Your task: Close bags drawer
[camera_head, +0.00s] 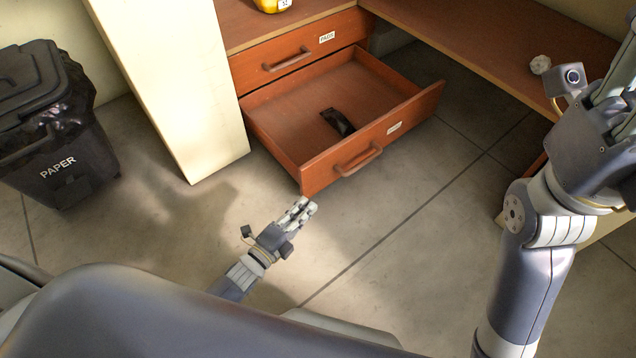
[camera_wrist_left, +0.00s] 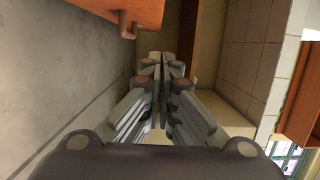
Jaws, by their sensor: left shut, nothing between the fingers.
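The lower desk drawer (camera_head: 310,160) is pulled far out in the head view, with a labelled front and a brown bar handle (camera_head: 358,160). A small dark object (camera_head: 338,122) lies inside it. My left gripper (camera_head: 305,205) is shut and empty, low in front of the drawer's left front corner; I cannot tell if it touches the front. In the left wrist view the shut fingers (camera_wrist_left: 164,58) show, with a wooden front and its handle (camera_wrist_left: 126,26) at upper left. My right gripper is at the right edge of the head view, its fingertips cut off.
The closed upper drawer (camera_head: 300,52) sits above the open one. A cream wall end (camera_head: 178,90) stands left of the desk, with a black paper bin (camera_head: 58,125) beyond it. The floor before the drawer is clear.

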